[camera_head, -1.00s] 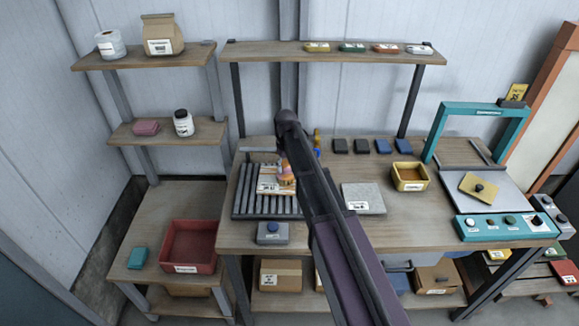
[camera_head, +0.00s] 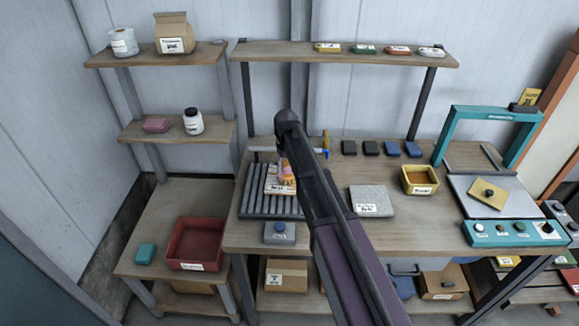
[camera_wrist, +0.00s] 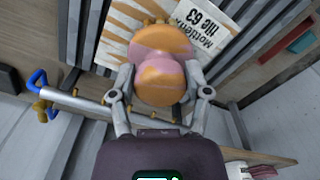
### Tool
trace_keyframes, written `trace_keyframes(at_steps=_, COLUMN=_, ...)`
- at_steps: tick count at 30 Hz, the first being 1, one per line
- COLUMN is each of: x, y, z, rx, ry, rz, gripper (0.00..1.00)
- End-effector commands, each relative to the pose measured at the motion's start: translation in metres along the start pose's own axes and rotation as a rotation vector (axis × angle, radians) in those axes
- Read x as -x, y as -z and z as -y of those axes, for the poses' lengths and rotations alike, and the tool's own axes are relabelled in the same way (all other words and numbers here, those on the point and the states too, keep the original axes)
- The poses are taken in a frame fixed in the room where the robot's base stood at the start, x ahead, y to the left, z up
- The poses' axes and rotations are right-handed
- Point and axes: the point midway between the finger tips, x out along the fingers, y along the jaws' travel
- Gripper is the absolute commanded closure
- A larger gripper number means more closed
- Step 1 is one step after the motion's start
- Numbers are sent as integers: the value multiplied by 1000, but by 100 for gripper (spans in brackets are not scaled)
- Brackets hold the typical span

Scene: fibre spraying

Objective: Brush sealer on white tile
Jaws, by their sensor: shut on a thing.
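The white tile (camera_head: 274,187) lies on a dark slatted rack (camera_head: 258,204) at the left of the workbench. In the wrist view the tile (camera_wrist: 215,14) has tan diagonal streaks and a printed label, partly readable as "tile 63". My gripper (camera_wrist: 160,80) is shut on a rounded orange-and-pink tool (camera_wrist: 158,50), held over the tile. The tool also shows in the head view (camera_head: 287,174), partly behind my arm. I cannot tell whether it touches the tile.
A grey slab (camera_head: 372,200) and yellow bin (camera_head: 419,181) stand to the right, with a teal-framed press (camera_head: 488,185) beyond. A blue-handled bar (camera_wrist: 92,103) lies near the gripper.

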Motion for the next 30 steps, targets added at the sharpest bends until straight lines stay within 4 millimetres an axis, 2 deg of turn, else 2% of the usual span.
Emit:
trace_keyframes(at_steps=7, x=1, y=9, z=13, rx=0, ry=0, rz=0, gripper=76)
trace_keyframes(at_steps=23, x=1, y=11, z=16, rx=0, ry=-1, rz=0, gripper=76)
trace_keyframes(at_steps=30, x=0, y=18, z=26, rx=1, ry=-1, rz=0, gripper=76)
